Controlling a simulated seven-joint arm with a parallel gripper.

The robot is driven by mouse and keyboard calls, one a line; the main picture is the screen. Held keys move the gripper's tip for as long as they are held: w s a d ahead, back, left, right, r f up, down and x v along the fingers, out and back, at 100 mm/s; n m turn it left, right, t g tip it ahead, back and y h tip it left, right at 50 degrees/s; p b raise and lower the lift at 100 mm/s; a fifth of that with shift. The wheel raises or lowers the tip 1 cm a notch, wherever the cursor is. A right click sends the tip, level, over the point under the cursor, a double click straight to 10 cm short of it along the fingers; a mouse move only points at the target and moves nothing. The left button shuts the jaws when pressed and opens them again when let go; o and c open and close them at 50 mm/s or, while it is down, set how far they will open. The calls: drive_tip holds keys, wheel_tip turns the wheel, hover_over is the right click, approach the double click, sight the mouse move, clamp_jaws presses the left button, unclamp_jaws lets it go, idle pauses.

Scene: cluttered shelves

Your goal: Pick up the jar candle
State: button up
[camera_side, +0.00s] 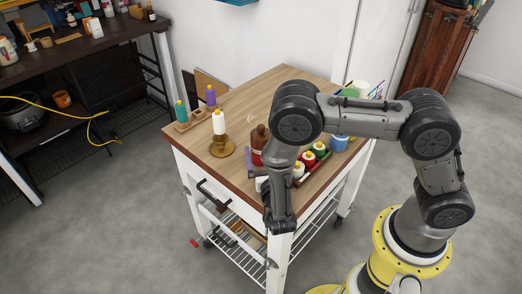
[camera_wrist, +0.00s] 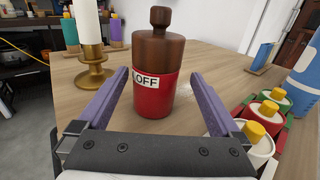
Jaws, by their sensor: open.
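No thing is clearly marked as the jar candle. In the side view my arm partly hides the jar.
All stand on a wooden-topped cart (camera_side: 285,88). White, red and green bottles with yellow caps (camera_wrist: 272,108) sit in a tray close to the right finger. Teal (camera_side: 181,111) and purple bottles (camera_side: 211,96) stand behind the candle. The far middle of the top is clear.

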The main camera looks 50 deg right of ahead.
drive_tip(key=shift+a+x, duration=0.25)
drive_tip(key=shift+x, duration=2.4)
drive_tip(key=shift+w+r, duration=0.2)
drive_tip(key=shift+r, duration=0.1)
clamp_jaws()
